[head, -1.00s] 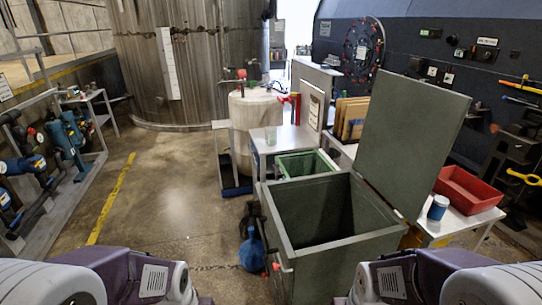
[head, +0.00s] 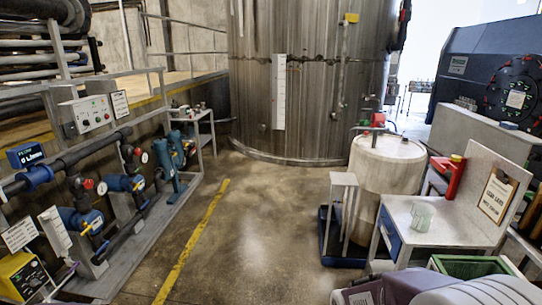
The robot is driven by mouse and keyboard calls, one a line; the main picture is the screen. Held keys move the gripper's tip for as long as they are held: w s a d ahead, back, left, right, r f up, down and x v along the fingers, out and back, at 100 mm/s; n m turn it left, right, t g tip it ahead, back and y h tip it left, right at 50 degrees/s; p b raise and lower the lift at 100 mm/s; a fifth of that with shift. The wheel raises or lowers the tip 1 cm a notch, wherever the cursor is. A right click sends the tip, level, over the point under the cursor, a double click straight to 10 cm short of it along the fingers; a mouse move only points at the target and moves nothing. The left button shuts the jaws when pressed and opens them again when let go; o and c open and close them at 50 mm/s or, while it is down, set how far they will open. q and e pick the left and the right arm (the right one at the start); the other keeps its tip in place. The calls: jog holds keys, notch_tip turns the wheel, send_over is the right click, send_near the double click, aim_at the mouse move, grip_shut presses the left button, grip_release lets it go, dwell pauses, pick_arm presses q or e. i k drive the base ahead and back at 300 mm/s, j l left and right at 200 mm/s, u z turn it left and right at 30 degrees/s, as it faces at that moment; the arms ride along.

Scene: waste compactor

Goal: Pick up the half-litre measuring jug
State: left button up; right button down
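A small clear, greenish jug (head: 421,214) stands on the light-topped bench (head: 455,225) at the right. It looks like the measuring jug, but its markings are too small to read. Part of my own body shows at the bottom right, below the bench. Neither of my grippers is in view.
A pale cylindrical tank (head: 385,185) and a grey stand on a blue base (head: 340,250) are left of the bench. A green-rimmed bin (head: 470,267) is in front of it. Pipework with pumps (head: 120,185) lines the left. The middle floor is clear.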

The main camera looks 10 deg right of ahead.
aim_at(420, 215)
jog(key=i+z, duration=0.1)
jog(key=i, duration=0.45)
jog(key=i+j+z, duration=0.15)
jog(key=i, duration=0.35)
jog(key=i+j+z, duration=0.1)
jog(key=i, duration=0.45)
jog(key=i+j+z, duration=0.1)
jog(key=i, duration=0.4)
jog(key=i+z, duration=0.3)
jog(key=z, duration=0.2)
jog(key=i+z, duration=0.25)
jog(key=z, duration=0.2)
jog(key=i+j+z, duration=0.2)
jog(key=z, duration=0.3)
jog(key=i+j+z, duration=0.25)
jog(key=z, duration=0.25)
jog(key=i+j+z, duration=0.15)
jog(key=j+z, duration=0.3)
jog(key=i+j+z, duration=0.15)
jog(key=z, duration=0.35)
jog(key=i+j+z, duration=0.2)
jog(key=z, duration=0.3)
jog(key=i+j+z, duration=0.2)
jog(key=z, duration=0.25)
jog(key=i+j+z, duration=0.1)
jog(key=j+z, duration=0.4)
jog(key=l, duration=0.1)
